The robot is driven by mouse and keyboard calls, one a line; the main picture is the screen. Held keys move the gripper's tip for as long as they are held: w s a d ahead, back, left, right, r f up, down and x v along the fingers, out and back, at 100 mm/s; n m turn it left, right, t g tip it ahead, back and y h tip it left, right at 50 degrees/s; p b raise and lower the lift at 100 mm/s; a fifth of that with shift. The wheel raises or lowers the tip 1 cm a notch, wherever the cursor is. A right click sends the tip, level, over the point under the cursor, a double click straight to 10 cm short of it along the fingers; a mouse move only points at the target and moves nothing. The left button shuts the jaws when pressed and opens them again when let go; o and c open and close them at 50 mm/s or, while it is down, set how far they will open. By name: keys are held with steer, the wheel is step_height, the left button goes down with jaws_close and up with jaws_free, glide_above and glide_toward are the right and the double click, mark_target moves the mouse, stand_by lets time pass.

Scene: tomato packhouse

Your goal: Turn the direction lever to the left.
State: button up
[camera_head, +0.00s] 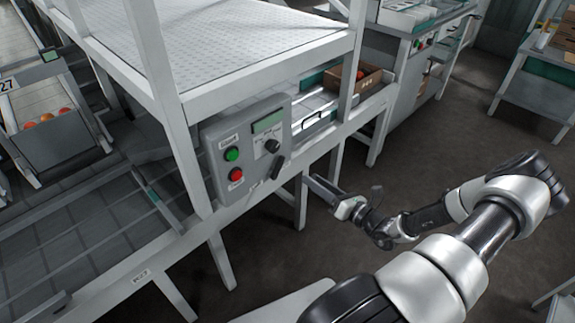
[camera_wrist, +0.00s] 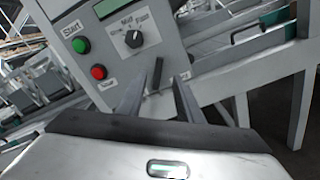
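The direction lever (camera_head: 277,167) is a short dark handle low on the right of the grey control box (camera_head: 212,158). Its top leans a little to the right. In the wrist view the lever (camera_wrist: 157,76) shows beyond my gripper (camera_wrist: 162,82), between the two finger tips, and the fingers do not appear to touch it. My gripper (camera_head: 309,182) is open and empty, to the right of the box in the head view. The label under the lever is partly hidden by the fingers in the wrist view.
The box also bears a green start button (camera_head: 232,154), a red button (camera_head: 236,174), a dark knob (camera_head: 272,146) and a small display (camera_head: 267,122). A white frame post stands left of the box. A cardboard box (camera_head: 368,80) sits behind. Open floor lies to the right.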

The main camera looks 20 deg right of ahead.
mark_target(283, 160)
steer(key=b+x, duration=0.2)
steer(key=x, duration=1)
steer(key=shift+f, duration=0.1)
steer(key=shift+c, duration=0.2)
jaws_close()
